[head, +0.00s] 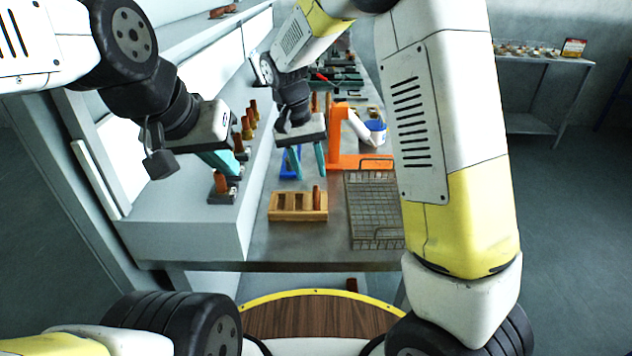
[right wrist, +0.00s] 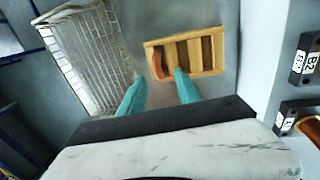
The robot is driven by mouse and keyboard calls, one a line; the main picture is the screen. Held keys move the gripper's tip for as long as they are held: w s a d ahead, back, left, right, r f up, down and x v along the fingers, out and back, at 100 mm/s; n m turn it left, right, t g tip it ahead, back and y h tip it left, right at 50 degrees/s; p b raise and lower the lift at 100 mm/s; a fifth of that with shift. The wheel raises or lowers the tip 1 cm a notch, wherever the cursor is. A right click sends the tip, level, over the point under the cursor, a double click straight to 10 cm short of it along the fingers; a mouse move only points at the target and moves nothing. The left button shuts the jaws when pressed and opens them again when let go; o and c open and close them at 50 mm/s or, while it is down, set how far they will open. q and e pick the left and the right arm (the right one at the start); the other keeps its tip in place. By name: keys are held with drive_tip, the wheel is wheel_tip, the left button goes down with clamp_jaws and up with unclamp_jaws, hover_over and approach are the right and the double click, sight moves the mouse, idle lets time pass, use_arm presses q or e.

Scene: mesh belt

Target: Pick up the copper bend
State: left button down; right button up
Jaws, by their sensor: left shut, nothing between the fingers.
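A copper bend (head: 317,197) stands in the rightmost slot of a wooden slotted tray (head: 282,215) on the bench. In the right wrist view the bend (right wrist: 158,66) is in the left slot of the tray (right wrist: 207,72). My right gripper (head: 308,172) is open, with its teal fingers pointing down behind and above the tray. My left gripper (head: 224,166) is shut and empty, over the ledge at the left, close above a copper piece (head: 221,183) in a black holder.
A wire mesh basket (head: 375,208) lies right of the tray. An orange stand (head: 338,140) and a blue-and-white container (head: 373,132) are behind. More copper pieces (head: 247,128) stand in black holders along the left ledge. Bare bench shows in front of the tray.

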sight(315, 187)
drive_tip(key=f, duration=0.2)
drive_tip(key=d+f, duration=0.1)
drive_tip(key=f, duration=0.3)
drive_tip(key=shift+s+d+f, duration=0.1)
drive_tip(key=shift+d+f, duration=0.15)
drive_tip(key=shift+d, duration=0.05)
clamp_jaws()
